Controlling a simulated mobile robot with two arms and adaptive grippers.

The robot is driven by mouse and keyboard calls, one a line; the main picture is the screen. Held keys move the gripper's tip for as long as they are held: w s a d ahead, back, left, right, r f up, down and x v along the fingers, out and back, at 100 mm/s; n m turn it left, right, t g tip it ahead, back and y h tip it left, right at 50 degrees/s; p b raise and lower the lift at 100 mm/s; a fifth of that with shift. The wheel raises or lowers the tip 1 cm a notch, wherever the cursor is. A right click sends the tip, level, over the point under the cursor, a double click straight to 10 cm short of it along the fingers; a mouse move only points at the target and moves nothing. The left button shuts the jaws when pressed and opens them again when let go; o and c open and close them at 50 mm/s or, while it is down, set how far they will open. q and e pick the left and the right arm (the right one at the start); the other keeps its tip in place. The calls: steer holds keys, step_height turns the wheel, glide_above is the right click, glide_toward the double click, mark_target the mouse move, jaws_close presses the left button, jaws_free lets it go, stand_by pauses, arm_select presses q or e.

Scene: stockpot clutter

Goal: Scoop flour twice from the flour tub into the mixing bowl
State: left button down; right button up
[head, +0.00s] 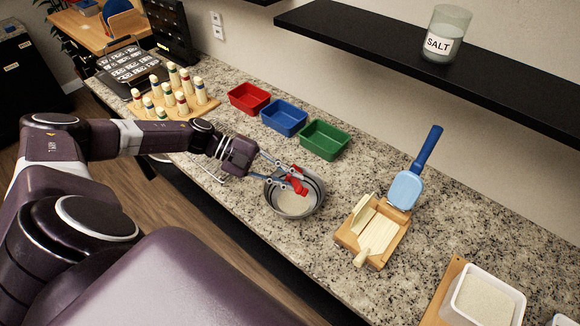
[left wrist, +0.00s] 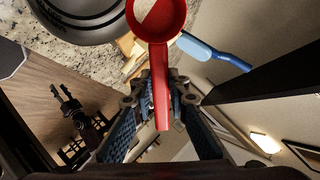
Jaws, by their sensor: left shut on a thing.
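A grey metal mixing bowl (head: 315,187) stands on the counter with pale flour in its bottom. My left gripper (head: 284,178) is shut on the handle of a red scoop (head: 297,186), held over the bowl. In the left wrist view the scoop (left wrist: 160,70) points away from the fingers, beside the bowl (left wrist: 75,22); I cannot tell whether flour is in it. The white flour tub (head: 452,313), filled with flour, is at the lower right on a wooden board. A dark pronged shape in the left wrist view seems to be my right gripper (left wrist: 66,97); its opening is unclear.
A wooden slicer-like box (head: 378,250) and a blue spatula (head: 408,187) lie between bowl and tub. Red (head: 249,98), blue (head: 284,117) and green (head: 324,139) trays line the back. A peg board (head: 205,107) stands left. A shelf (head: 380,35) holds a salt jar (head: 445,35).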

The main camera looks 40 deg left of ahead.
arm_select(q)
steer(key=shift+d+r+m+g+y+p, duration=0.15)
steer(key=shift+m+g+y+p, duration=0.3)
steer(key=shift+p, duration=0.8)
steer(key=shift+m+g, duration=0.35)
steer(key=shift+d+y, duration=0.1)
steer(key=shift+y, duration=0.35)
steer(key=shift+s+d+m+g+y, duration=0.1)
steer(key=shift+d+m+g+y, duration=0.05)
steer(key=shift+m+g+y, duration=0.4)
steer(key=y, duration=0.2)
steer(key=d+m+g+y, duration=0.1)
steer(key=y, duration=0.1)
steer(key=shift+d+g+y, duration=0.1)
steer(key=shift+g+y, duration=0.15)
steer(key=shift+d+m+g+y, duration=0.3)
steer(key=shift+m+y, duration=0.05)
steer(key=shift+y, duration=0.85)
steer(key=shift+s+y, duration=0.1)
steer(key=shift+y, duration=0.8)
